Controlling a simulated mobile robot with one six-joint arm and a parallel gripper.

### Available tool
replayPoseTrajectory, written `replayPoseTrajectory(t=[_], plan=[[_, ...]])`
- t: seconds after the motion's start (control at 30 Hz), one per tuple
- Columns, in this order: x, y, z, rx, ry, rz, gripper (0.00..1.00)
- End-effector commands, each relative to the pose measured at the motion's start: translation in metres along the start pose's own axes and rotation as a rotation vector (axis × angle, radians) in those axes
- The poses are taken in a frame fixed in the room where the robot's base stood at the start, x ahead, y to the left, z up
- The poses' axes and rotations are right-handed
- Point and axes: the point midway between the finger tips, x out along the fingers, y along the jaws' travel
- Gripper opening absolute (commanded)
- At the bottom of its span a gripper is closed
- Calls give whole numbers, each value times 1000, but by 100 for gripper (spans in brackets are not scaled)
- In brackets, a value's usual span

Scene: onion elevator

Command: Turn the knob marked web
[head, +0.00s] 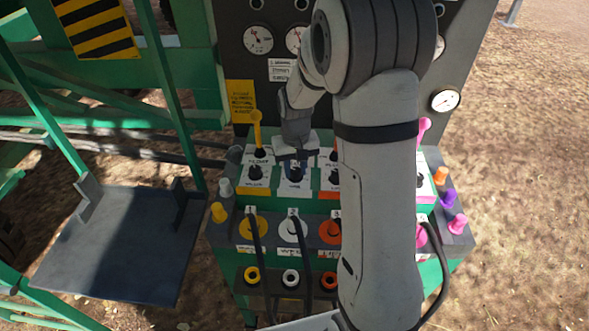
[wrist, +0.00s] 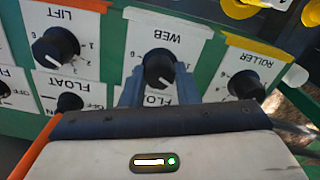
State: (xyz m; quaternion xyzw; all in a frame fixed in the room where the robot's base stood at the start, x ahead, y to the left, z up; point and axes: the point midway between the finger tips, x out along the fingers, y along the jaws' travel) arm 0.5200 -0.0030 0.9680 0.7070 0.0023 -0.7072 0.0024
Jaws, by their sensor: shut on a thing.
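The black web knob (wrist: 158,66) is in the middle of the wrist view, on a white plate whose label WEB reads upside down. Its white pointer line slants toward the lower right of that view. My gripper (wrist: 160,88) has one grey finger on each side of the knob and is shut on it. In the head view my gripper (head: 294,160) reaches down to the middle of the control box, and the knob (head: 295,174) shows dark between the fingers. Part of the number scale is hidden by the fingers.
The lift knob (wrist: 56,48) and roller knob (wrist: 245,84) flank the web knob closely, with a float knob (wrist: 69,103) nearby. A yellow lever (head: 256,130) stands left of my gripper. Gauges (head: 258,40) are on the panel behind. My forearm hides the box's right part.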

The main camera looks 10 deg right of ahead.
Motion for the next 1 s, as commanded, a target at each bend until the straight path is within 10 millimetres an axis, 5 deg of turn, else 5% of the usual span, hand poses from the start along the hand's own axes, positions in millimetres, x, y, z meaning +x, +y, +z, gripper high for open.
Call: replayPoseTrajectory(t=[0.63,0.67,0.9,1.0], plan=[[-1,0,-1,58,3,0,5],[-1,0,-1,58,3,0,30],[-1,0,0,58,1,0,49],[0,0,0,58,1,0,50]])
